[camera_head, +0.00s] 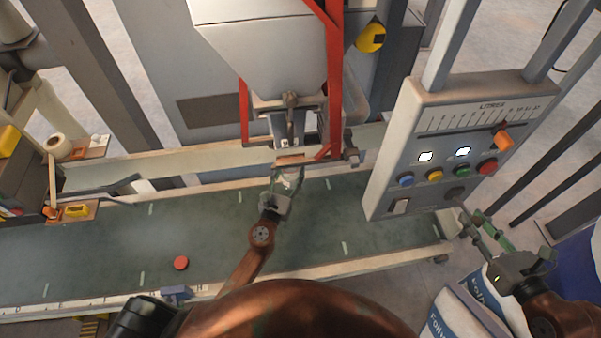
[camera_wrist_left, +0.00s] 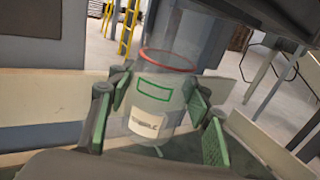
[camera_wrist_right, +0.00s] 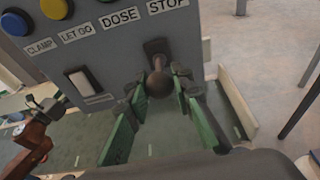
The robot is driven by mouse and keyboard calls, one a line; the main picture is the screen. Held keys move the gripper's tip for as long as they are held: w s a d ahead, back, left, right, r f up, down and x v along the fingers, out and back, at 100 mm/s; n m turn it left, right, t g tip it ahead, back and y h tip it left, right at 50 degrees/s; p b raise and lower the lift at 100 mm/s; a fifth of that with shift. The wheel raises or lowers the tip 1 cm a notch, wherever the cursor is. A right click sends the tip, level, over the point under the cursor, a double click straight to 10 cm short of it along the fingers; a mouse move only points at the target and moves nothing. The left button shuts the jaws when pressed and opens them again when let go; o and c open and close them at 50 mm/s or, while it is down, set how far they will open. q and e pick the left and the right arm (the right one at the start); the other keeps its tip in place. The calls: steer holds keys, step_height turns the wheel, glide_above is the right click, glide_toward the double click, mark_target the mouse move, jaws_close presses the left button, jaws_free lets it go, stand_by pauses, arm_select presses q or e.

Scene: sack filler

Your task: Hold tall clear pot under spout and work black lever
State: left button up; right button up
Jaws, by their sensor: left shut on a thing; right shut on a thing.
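The tall clear pot (camera_wrist_left: 160,95) stands between the green-padded fingers of my left gripper (camera_wrist_left: 155,115), which is shut on it. It has a red ring near the top, a green outlined box and a pale label. In the head view the pot (camera_head: 291,177) is small and partly hidden, just below the spout (camera_head: 290,130) of the hopper. The black lever (camera_wrist_right: 160,82) sticks out of the panel with a round knob. My right gripper (camera_wrist_right: 160,88) is shut on the knob; in the head view this gripper (camera_head: 475,222) is at the panel's lower right corner.
The control panel (camera_head: 440,150) carries coloured buttons, a litre scale and an orange pointer (camera_head: 502,139). Red frame bars (camera_head: 334,80) flank the hopper. Printed sacks (camera_head: 455,315) stand at lower right.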

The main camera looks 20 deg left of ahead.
stand_by(0.4)
steer(key=shift+s+d+f, duration=0.1)
steer(key=shift+s+f, duration=0.05)
steer(key=shift+f, duration=1.75)
steer(key=shift+r, duration=1.95)
steer(key=o, duration=0.9)
steer(key=v, duration=0.9)
steer(key=shift+f, duration=0.35)
